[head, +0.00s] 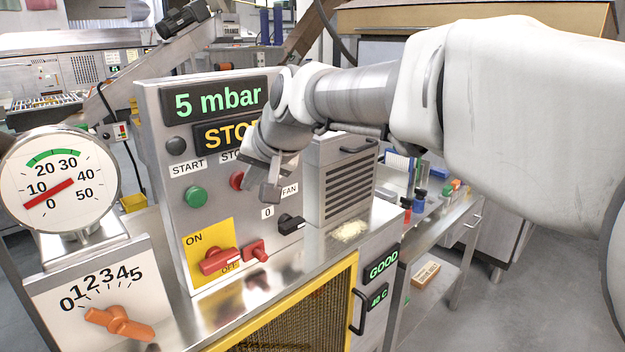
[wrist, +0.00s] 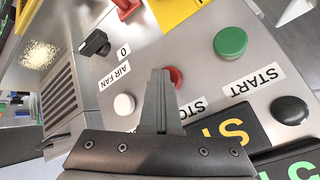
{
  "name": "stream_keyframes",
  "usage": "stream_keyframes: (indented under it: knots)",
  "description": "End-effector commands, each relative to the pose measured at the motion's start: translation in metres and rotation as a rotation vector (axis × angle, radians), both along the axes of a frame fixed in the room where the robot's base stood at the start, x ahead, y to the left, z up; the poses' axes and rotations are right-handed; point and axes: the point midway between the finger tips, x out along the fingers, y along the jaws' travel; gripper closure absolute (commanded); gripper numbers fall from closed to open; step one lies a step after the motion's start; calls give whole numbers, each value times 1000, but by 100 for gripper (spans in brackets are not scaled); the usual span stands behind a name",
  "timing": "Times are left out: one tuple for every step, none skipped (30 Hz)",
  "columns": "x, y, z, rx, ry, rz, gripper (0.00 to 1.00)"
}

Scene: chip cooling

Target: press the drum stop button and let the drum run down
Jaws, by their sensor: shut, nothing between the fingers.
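The red stop button (head: 236,180) is on the grey control panel (head: 165,190), under a partly hidden label starting "STO". My gripper (head: 271,190) is shut and empty, its fingertips in front of the panel just right of the button. In the wrist view the closed fingers (wrist: 160,76) overlap the left part of the red button (wrist: 176,77). I cannot tell whether they touch it. The yellow-lettered display (head: 210,136) reads "STO", its rest hidden behind my arm. The drum itself cannot be made out.
The green start button (head: 195,197) is left of the stop button. The black air fan knob (head: 290,223) and red on/off switch (head: 219,261) sit lower. The upper display (head: 218,102) reads 5 mbar. A dial gauge (head: 60,180) and orange lever (head: 118,322) stand left; a louvred box (head: 347,190) stands right.

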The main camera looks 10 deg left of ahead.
Motion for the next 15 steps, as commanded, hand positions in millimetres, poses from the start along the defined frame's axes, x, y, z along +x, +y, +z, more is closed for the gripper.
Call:
stream_keyframes:
  knots:
    - [0, -1, 0, 1, -2, 0, 100]
    - [-1, -1, 0, 1, -1, 0, 100]
    - [-2, -3, -1, 1, -1, 0, 100]
    - [-3, -4, -1, 1, -1, 0, 100]
    - [-4, -5, -1, 0, -1, 0, 100]
    - [-6, -7, -1, 1, -1, 0, 100]
    - [-7, -8, -1, 1, -1, 0, 100]
    - [-8, -9, -1, 1, -1, 0, 100]
    - [-10, -11, -2, 1, 0, 1, 100]
    - [-10, -12, -2, 0, 0, 0, 100]
    - [-11, -13, -1, 0, 0, 0, 100]
    - [-12, -13, -1, -1, 0, 1, 100]
    - [-12, -13, -1, -1, 0, 1, 100]
    - [-12, -14, -1, -1, 0, 1, 100]
    - [-12, -14, -1, -1, 0, 1, 100]
